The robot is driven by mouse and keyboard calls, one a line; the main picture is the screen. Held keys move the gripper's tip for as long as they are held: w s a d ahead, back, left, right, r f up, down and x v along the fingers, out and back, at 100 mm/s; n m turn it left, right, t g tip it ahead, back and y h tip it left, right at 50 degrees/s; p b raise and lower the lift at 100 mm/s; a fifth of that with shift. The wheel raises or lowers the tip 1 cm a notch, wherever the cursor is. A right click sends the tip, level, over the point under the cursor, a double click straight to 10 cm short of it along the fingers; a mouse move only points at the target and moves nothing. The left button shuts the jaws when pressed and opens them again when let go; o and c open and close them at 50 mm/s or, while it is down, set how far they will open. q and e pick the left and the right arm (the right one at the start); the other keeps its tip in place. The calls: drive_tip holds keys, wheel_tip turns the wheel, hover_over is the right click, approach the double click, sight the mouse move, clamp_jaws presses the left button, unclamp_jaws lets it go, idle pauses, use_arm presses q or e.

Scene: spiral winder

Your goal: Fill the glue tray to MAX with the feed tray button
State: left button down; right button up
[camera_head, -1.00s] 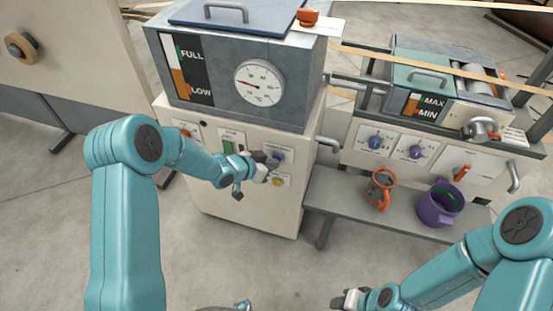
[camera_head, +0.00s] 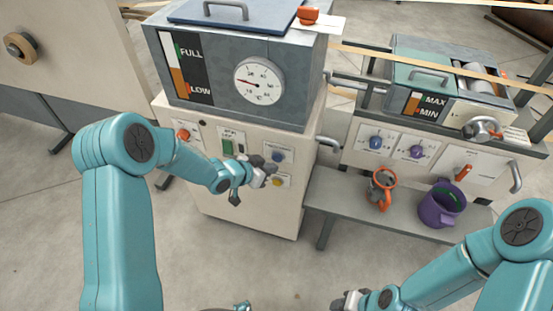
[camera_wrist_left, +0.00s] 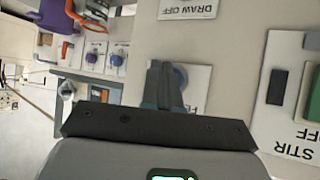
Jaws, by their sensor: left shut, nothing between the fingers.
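The blue feed tray button (camera_head: 278,156) is on the front of the cream cabinet. In the left wrist view the button (camera_wrist_left: 181,76) sits beside the fingertips, its label partly covered. My left gripper (camera_head: 270,171) is shut and empty, just below and left of the button; the wrist view shows its fingers (camera_wrist_left: 165,77) close to the panel. Contact cannot be told. The glue tray (camera_head: 420,75) is at the right, with a MAX/MIN gauge (camera_head: 412,104) showing an orange column; its exact level is too small to read. My right gripper (camera_head: 349,300) is low in the picture, its jaws unclear.
A yellow button (camera_head: 278,181) lies below the blue one and a green switch (camera_head: 228,147) to its left. The glue tank (camera_head: 230,75) above has a FULL/LOW gauge and a dial.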

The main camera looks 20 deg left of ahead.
use_arm(q)
drive_tip(key=s+b, duration=0.2)
drive_tip(key=s, duration=0.3)
drive_tip(key=shift+w, duration=0.1)
idle(1.1)
drive_tip(key=s+d+f+n+g+p, duration=0.1)
drive_tip(key=s+n+g+p, duration=0.1)
drive_tip(key=s, duration=0.6)
drive_tip(key=s+d+f+n+g+y+p, duration=0.1)
drive_tip(key=s+d+f+n+g+p, duration=0.1)
drive_tip(key=s, duration=0.7)
drive_tip(key=s+d+f+n+g+p, duration=0.2)
drive_tip(key=s+n+g+p, duration=0.2)
drive_tip(key=s, duration=0.4)
drive_tip(key=shift+s+f+g+y+p, duration=0.2)
drive_tip(key=shift+s+g+y+p, duration=0.1)
drive_tip(key=shift+y, duration=0.1)
